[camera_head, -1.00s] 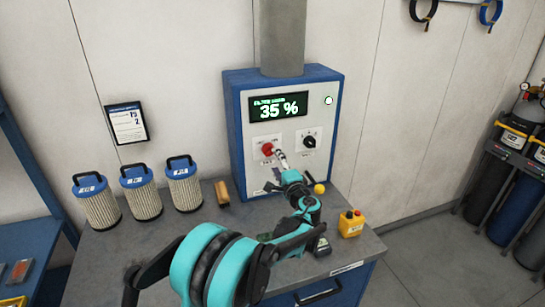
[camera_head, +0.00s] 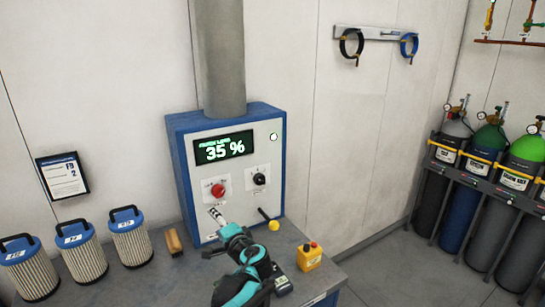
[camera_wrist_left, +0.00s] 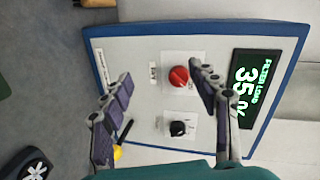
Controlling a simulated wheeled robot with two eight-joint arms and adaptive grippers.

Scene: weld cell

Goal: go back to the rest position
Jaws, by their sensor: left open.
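My left gripper (camera_head: 216,216) is in front of the lower part of a blue-edged control box (camera_head: 175,165), below its red knob (camera_head: 218,190). The left wrist view shows its two fingers (camera_wrist_left: 160,82) spread apart, with nothing between them. The red knob (camera_wrist_left: 179,77) and black knob (camera_wrist_left: 178,128) lie beyond the fingers, with no finger closed on them. The display (camera_head: 223,148) reads 35 %. My right gripper is not in view.
Several filter cartridges (camera_head: 131,240) stand on the bench at the left. A wooden-handled item (camera_head: 174,242), a yellow button box (camera_head: 309,258) and a yellow-ended lever (camera_head: 273,225) are close to my arm. Gas cylinders (camera_head: 460,195) stand at the far right; the floor (camera_head: 400,275) between is clear.

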